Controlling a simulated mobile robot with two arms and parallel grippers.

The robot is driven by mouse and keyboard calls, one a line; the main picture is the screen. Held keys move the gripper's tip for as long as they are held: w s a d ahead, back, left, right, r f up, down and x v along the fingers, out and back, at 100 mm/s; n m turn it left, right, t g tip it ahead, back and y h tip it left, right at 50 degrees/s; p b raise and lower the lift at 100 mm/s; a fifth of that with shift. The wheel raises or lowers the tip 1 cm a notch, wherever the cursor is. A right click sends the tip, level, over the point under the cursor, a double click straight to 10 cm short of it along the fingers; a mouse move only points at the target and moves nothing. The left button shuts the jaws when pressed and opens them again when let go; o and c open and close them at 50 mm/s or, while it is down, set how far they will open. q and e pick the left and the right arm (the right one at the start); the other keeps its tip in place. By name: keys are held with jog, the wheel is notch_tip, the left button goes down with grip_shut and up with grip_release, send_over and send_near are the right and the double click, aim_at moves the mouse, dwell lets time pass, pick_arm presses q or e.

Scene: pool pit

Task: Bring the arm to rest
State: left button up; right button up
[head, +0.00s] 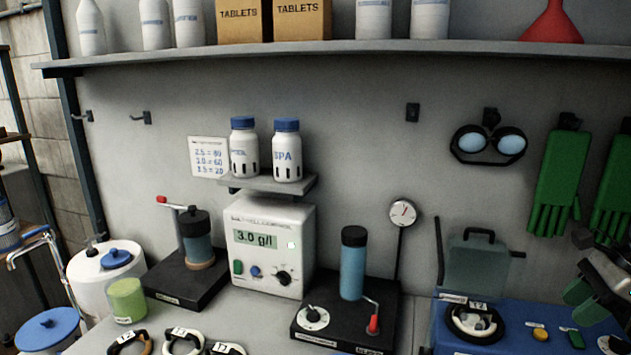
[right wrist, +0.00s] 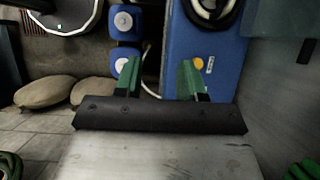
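My right gripper (head: 583,302) is at the right edge of the head view, above the right part of a blue machine (head: 500,343). In the right wrist view its two green fingers (right wrist: 158,76) stand apart with nothing between them. The blue machine (right wrist: 188,45) lies beyond the fingers there, with a yellow button (right wrist: 198,64). The rest of my right arm is mostly cut off in the head view. My left gripper is in neither view.
A grey bench holds a controller box (head: 270,245), two dark stands with cylinders and several rings. Green gloves (head: 560,175) and goggles (head: 489,142) hang on the wall near my right arm. A shelf (head: 330,50) runs above. Sacks (right wrist: 45,93) lie on the floor.

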jog(key=w+a+f+m+t+y, duration=0.2)
jog(key=a+m+t+y, duration=0.25)
jog(key=a, duration=0.85)
jog(key=w+a+f+m+t+y, duration=0.15)
jog(key=a+m+t+y, duration=0.35)
jog(key=a, duration=0.7)
jog(key=s+d+f+m+t+h, duration=0.15)
jog(key=s+f+m+h, duration=0.5)
jog(key=m, duration=0.95)
jog(key=s+d+f+m+t+h, duration=0.1)
jog(key=s+d+f+m+h, duration=0.15)
jog(key=f+m+h, duration=0.95)
jog(key=s+a+f+m+g+y, duration=0.2)
jog(key=s+m+g, duration=0.35)
jog(key=s, duration=0.45)
jog(key=s+a+f+m+g+y, duration=0.1)
jog(key=s+a+m+g+y, duration=0.1)
jog(key=s+m+g, duration=0.6)
notch_tip(320, 180, down, 26)
jog(key=s+n+t, duration=0.2)
jog(key=n, duration=0.1)
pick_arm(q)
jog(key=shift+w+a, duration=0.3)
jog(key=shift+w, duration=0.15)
pick_arm(e)
jog(key=s+d+f+g, duration=0.1)
jog(key=s+d+f, duration=0.2)
jog(key=s+f, duration=1.3)
jog(key=shift+s+f, duration=0.3)
